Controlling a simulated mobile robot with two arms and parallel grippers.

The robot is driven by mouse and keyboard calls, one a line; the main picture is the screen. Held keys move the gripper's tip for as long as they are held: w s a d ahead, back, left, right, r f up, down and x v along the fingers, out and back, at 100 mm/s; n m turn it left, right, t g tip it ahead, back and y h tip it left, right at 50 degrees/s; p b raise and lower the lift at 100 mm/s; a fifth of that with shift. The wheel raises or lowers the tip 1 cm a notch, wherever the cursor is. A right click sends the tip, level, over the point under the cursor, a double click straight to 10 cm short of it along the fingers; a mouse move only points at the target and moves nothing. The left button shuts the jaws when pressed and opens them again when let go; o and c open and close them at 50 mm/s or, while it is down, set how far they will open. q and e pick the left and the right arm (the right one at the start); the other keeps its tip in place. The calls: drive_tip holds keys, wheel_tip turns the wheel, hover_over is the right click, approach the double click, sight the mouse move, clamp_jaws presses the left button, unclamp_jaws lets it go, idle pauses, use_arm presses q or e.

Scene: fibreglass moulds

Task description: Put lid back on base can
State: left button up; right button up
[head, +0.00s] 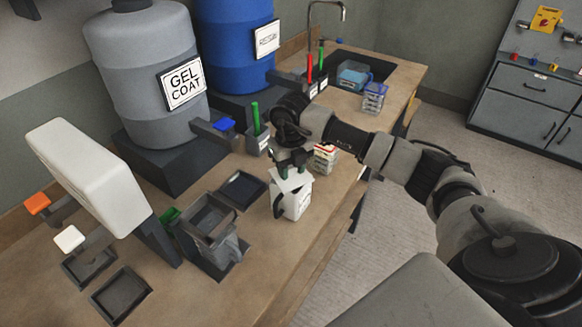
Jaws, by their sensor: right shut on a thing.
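A white can (294,202) with a dark handle and a small label stands upright on the workbench. My right gripper (291,172) points down over its top, with its fingers shut at the top of the can. What it holds is small and partly hidden by the fingers; it looks like the lid. I cannot tell whether the lid is seated on the can or just above it. My left gripper is not in view.
A small red-and-white container (325,157) stands close behind the white can. A grey hopper-like container (212,222) and a dark tray (242,188) are to the left. The grey gel coat drum (145,75) and blue drum (230,40) stand behind. Bare bench lies in front.

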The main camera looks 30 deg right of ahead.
drive_tip(key=o, duration=1.5)
drive_tip(key=shift+r, duration=0.1)
drive_tip(key=shift+r+p, duration=2.25)
drive_tip(key=shift+r, duration=1.2)
clamp_jaws()
